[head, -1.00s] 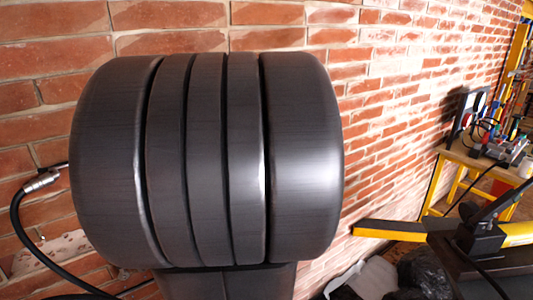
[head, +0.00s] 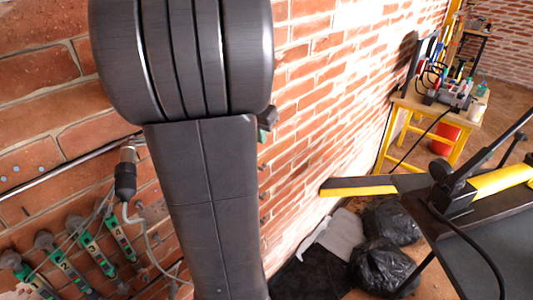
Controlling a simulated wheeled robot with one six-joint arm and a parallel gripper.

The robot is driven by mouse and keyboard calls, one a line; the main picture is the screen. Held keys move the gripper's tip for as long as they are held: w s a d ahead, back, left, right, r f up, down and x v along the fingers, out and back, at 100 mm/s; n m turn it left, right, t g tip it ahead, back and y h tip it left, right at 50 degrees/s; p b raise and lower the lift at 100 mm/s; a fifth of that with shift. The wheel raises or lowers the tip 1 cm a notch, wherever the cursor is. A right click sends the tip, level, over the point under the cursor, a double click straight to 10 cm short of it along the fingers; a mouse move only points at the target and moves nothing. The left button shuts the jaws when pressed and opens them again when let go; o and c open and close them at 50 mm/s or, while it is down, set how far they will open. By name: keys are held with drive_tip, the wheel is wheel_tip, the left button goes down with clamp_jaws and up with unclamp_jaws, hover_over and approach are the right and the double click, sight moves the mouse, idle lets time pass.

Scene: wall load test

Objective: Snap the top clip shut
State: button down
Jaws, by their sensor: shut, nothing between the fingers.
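Several green and grey numbered lever-like fittings (head: 88,240) are fixed to the brick wall at the lower left of the head view. One bears a "2". I cannot tell which of them is the top clip, or whether any is open or shut. A small part of a green fitting (head: 268,120) shows just right of my arm, mostly hidden behind it. My dark arm link covers the middle of the view. My gripper is not in view.
A metal rod and a black-sleeved cable connector (head: 126,175) are at the wall left of my arm. Black bags (head: 385,262) lie on the floor by the wall. A yellow workbench (head: 440,115) with tools and a red bucket (head: 445,138) stand at the back right.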

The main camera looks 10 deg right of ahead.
drive_tip(key=x, duration=1)
drive_tip(key=shift+p, duration=0.4)
